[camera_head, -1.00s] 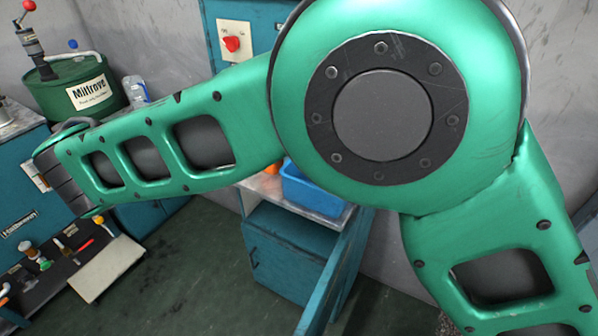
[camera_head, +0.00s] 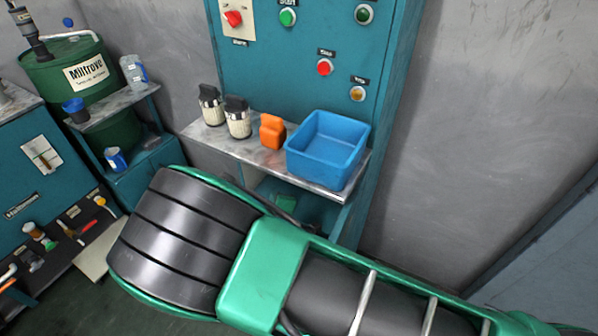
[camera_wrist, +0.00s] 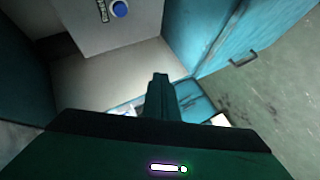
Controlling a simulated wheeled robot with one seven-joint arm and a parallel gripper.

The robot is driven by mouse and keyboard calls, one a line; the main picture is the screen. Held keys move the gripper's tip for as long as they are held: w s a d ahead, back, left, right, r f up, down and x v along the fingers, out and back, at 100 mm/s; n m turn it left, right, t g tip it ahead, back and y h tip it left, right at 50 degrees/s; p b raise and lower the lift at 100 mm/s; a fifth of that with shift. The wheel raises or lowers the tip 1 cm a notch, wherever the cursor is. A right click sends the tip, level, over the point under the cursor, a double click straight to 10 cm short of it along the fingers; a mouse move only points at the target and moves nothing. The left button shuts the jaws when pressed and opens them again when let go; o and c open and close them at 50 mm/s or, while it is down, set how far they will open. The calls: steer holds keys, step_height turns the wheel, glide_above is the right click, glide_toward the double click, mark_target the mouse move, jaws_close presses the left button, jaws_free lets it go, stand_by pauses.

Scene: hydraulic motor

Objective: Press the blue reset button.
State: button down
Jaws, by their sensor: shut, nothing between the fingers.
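The blue reset button (camera_wrist: 120,9) shows at the top of the wrist view, round and bright, on a pale grey panel beside a small dark label. My gripper (camera_wrist: 160,78) is shut and empty, its dark fingers together in the middle of the wrist view. The fingertips point up the picture, below and right of the button and apart from it in the image. How far the button lies in depth I cannot tell. In the head view my arm fills the lower part; neither the gripper nor the blue button shows there.
A teal control cabinet (camera_head: 290,60) carries a red knob (camera_head: 234,18), green, red and orange buttons. Its shelf (camera_head: 215,140) holds two jars, an orange object (camera_head: 272,131) and a blue bin (camera_head: 327,148). A green drum (camera_head: 50,80) stands left. Teal furniture (camera_wrist: 210,35) borders the wrist view's right.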

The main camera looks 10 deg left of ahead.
steer(key=d, duration=0.1)
steer(key=w+d, duration=0.1)
steer(key=d, duration=0.1)
steer(key=shift+w+d+r, duration=0.15)
steer(key=shift+d+r, duration=0.05)
steer(key=shift+d, duration=0.05)
steer(key=w+d, duration=0.2)
steer(key=w, duration=0.6)
steer(key=shift+w+d, duration=0.2)
steer(key=shift+d, duration=0.2)
steer(key=shift+w, duration=0.1)
stand_by(1.8)
steer(key=shift+w+d, duration=0.1)
steer(key=shift+w, duration=0.1)
steer(key=shift+w+d, duration=0.15)
steer(key=shift+w, duration=0.2)
stand_by(1.0)
steer(key=shift+s+a, duration=0.25)
steer(key=shift+s, duration=0.5)
